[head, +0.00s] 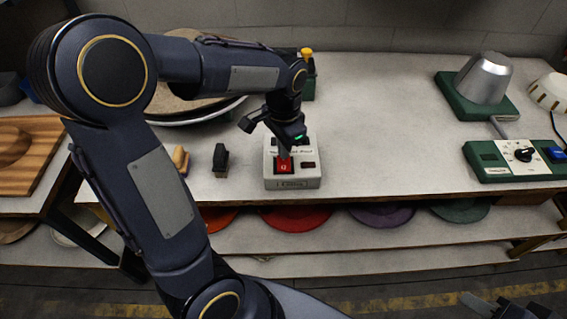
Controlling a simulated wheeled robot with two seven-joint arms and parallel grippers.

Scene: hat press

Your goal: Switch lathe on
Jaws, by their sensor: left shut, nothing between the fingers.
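A light grey switch box (307,183) stands near the front edge of the workbench. It has a lit-looking red rocker switch (285,167) on its left and a small dark red part (308,165) on its right. My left gripper (284,151) is shut and empty, pointing down with its tip right at the top of the red rocker. I cannot tell whether it touches. The gripper covers part of the box's label. My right gripper (505,306) shows only partly at the bottom right edge, far from the box. No part is clearly recognisable as the lathe.
A dark block (220,160) and a wooden-handled tool (181,160) stand left of the box. A round board lies behind my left arm. A green panel with a dial (515,160) and a metal form (484,77) stand at right. The bench (400,120) between is clear.

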